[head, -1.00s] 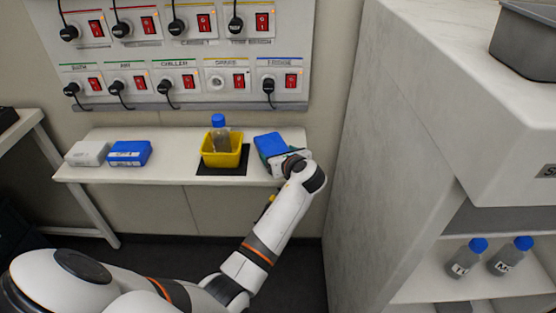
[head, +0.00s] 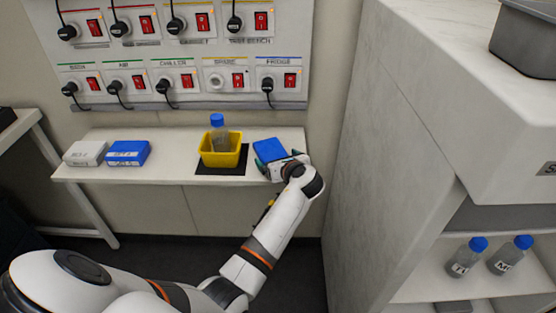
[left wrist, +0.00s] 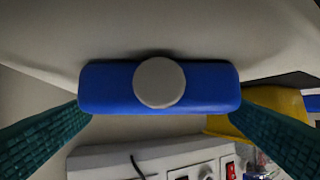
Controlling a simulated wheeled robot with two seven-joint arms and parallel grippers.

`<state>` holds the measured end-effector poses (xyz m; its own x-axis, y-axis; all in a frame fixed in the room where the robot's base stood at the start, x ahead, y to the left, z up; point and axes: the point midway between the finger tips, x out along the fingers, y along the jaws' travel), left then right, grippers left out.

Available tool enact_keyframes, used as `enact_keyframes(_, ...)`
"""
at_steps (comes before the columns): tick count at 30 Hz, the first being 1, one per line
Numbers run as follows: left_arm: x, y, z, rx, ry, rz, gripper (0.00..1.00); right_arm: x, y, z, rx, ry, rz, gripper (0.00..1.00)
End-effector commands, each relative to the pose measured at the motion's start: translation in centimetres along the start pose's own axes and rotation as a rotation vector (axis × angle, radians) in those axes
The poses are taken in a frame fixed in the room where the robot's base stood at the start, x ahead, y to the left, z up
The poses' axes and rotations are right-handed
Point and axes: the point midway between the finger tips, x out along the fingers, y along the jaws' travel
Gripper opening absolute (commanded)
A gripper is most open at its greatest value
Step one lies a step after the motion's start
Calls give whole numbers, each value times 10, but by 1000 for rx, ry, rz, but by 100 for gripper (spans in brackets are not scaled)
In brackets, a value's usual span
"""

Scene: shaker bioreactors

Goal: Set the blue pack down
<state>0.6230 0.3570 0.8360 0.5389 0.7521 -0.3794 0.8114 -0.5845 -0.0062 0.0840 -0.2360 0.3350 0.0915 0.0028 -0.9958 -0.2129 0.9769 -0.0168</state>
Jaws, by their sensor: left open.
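The blue pack (head: 269,150) is at the right end of the white wall shelf (head: 185,178) and appears to rest on it. My left gripper (head: 282,162) is at its near side with the jaws open. In the left wrist view the blue pack (left wrist: 210,88) lies between the two green fingers (left wrist: 165,112), with a round pale disc on its facing side. The fingertips are close to the pack's ends; I cannot tell whether they touch. My right gripper is not in view.
A yellow bin (head: 222,155) holding a blue-capped bottle (head: 218,130) stands on a dark mat left of the pack. A labelled blue box (head: 128,153) and a white box (head: 86,153) are further left. A tall pale cabinet (head: 375,170) rises to the right.

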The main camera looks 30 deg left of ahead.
Motion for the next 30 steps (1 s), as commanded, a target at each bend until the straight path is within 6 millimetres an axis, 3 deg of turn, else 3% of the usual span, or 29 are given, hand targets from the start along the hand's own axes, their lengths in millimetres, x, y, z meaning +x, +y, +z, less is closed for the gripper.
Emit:
enact_keyframes(16,-102,0,1,0,-1,1,99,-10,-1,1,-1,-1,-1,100)
enact_keyframes(22,-118,0,0,0,-1,1,99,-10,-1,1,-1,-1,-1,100)
enact_keyframes(30,-119,0,3,-1,-3,2,99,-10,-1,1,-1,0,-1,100)
